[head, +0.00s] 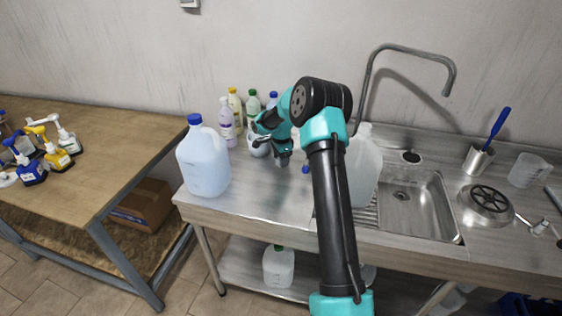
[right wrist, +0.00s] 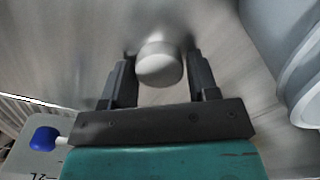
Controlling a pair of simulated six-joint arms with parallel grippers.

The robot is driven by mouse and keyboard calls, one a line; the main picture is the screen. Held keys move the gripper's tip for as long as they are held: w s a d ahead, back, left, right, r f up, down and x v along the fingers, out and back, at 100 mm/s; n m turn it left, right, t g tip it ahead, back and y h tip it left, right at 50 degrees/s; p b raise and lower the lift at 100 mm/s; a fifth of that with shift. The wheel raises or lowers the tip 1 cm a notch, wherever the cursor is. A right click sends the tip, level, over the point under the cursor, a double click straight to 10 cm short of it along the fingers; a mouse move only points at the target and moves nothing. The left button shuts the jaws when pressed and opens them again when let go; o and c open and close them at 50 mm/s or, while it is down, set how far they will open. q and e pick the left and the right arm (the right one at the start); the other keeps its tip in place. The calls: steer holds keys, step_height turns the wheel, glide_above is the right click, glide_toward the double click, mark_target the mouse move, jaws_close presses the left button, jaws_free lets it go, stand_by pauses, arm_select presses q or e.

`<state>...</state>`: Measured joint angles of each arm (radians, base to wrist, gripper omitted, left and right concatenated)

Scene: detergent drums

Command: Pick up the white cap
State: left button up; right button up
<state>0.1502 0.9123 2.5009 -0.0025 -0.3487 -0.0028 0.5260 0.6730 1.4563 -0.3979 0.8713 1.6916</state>
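The white cap (right wrist: 159,62) is a small round piece on the steel surface in the right wrist view. My right gripper (right wrist: 162,72) is open, with one finger on each side of the cap. A narrow gap shows between the cap and each finger. In the head view my right gripper (head: 283,160) points down over the steel counter (head: 262,198), and I cannot make out the cap there. My left gripper is not in view.
A blue-capped jug (head: 204,160) stands left of the gripper. Several bottles (head: 227,122) stand behind it. A translucent jug (head: 363,168) and the sink (head: 420,205) are to the right. A container with a blue cap (right wrist: 43,138) is at the wrist view's lower left.

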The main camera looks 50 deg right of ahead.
steer(key=c, duration=0.5)
steer(key=shift+r, duration=0.55)
step_height(320, 180, up, 3)
steer(key=shift+f, duration=0.15)
steer(key=s+a, duration=0.3)
steer(key=a, duration=0.1)
steer(key=s+a, duration=0.4)
steer(key=s+a+r, duration=0.1)
steer(key=s+a, duration=0.2)
steer(key=a, duration=0.1)
steer(key=shift+s+r, duration=0.1)
steer(key=shift+s, duration=0.2)
